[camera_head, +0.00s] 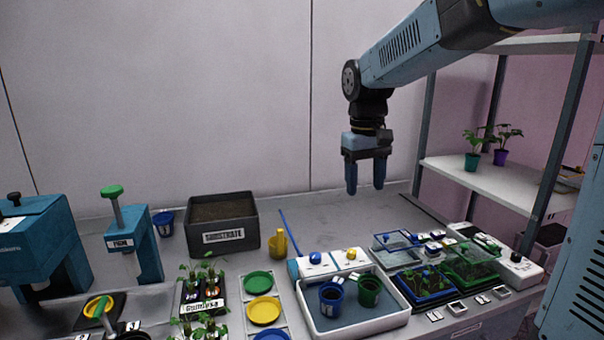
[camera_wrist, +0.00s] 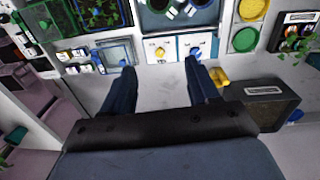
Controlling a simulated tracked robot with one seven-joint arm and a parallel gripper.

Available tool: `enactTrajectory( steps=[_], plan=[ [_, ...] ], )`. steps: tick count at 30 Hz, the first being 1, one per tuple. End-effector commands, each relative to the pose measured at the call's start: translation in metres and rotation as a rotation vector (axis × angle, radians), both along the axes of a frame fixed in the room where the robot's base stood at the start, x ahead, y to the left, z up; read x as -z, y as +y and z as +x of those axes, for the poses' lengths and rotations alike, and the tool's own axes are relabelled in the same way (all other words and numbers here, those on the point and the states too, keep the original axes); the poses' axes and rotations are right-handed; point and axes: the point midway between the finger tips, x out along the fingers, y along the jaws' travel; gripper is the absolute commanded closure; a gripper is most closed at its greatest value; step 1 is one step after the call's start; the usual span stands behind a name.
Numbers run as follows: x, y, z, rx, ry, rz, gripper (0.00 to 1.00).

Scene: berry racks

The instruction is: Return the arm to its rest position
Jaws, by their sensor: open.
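My gripper (camera_head: 366,178) hangs from the blue arm at the upper right of the head view, pointing down above the back of the bench. Its two fingers are apart with nothing between them. In the wrist view my gripper (camera_wrist: 160,82) shows its two dark blue fingers spread over bare bench top. The arm reaches in from the upper right, in front of the shelf rack.
A substrate box (camera_head: 222,222) stands at the bench's back. A white tray (camera_head: 398,318) holds a blue pot (camera_head: 331,298) and a green pot (camera_head: 369,291). Seedling trays (camera_head: 424,284) lie right. A shelf (camera_head: 490,184) holds potted plants. The bench's back middle is clear.

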Motion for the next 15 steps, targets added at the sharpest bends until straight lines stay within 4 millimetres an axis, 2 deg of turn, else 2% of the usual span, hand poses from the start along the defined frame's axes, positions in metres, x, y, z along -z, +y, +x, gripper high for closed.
enactTrajectory(
  steps=[1,7,15],
  plan=[
    [-0.005,-0.008,-0.012,0.018,-0.026,0.007,0.4],
    [-0.014,-0.035,-0.053,0.082,-0.128,0.034,0.4],
    [-0.013,-0.066,-0.109,0.172,-0.265,0.072,0.4]
  ],
)
